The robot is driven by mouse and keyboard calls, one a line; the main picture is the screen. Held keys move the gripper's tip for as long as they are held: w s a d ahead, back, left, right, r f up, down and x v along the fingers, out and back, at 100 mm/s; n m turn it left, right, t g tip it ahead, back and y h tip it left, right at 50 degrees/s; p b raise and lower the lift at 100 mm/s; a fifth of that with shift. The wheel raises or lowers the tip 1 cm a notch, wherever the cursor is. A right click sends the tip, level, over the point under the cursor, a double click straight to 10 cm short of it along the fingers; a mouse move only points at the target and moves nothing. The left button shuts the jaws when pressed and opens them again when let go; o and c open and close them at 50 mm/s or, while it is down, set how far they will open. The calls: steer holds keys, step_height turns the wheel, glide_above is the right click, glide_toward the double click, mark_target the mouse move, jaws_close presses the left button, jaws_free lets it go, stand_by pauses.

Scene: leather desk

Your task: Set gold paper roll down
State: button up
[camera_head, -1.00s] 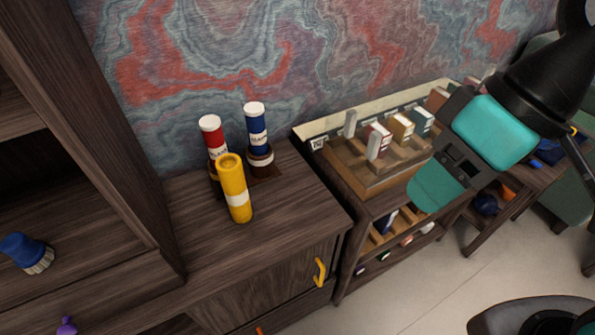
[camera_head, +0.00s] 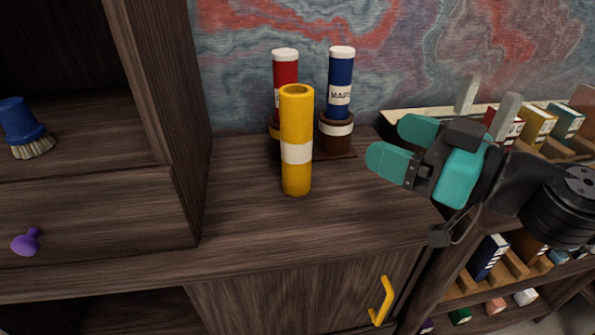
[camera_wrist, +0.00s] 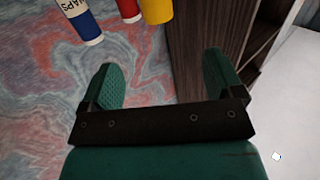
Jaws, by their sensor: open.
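The gold paper roll (camera_head: 297,154), a yellow tube with a white band, stands upright on the dark wooden cabinet top (camera_head: 245,215), in front of the red and blue tubes. My gripper (camera_head: 385,147) is open and empty to the right of the roll, its teal fingers pointing left and clear of it. In the wrist view my gripper's two green fingers (camera_wrist: 165,80) are apart with nothing between them. Part of the gold roll (camera_wrist: 157,10) shows at the top edge of the wrist view, beyond the fingers.
A tall shelf unit holding a blue brush (camera_head: 22,128) rises at left. A rack of boxes (camera_head: 537,125) stands at right. The cabinet's front top is clear.

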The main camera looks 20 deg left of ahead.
mark_target(310, 107)
steer(key=p+x, duration=0.8)
steer(key=x, duration=0.3)
steer(key=shift+w+r, duration=0.15)
steer(key=shift+w, duration=0.1)
steer(key=p+x, duration=0.3)
steer(key=x, duration=0.2)
steer(key=shift+w+a, duration=0.15)
steer(key=shift+a, duration=0.2)
steer(key=shift+w+a, duration=0.15)
steer(key=shift+a, duration=0.15)
steer(key=c, duration=1.2)
steer(key=shift+c, duration=1.4)
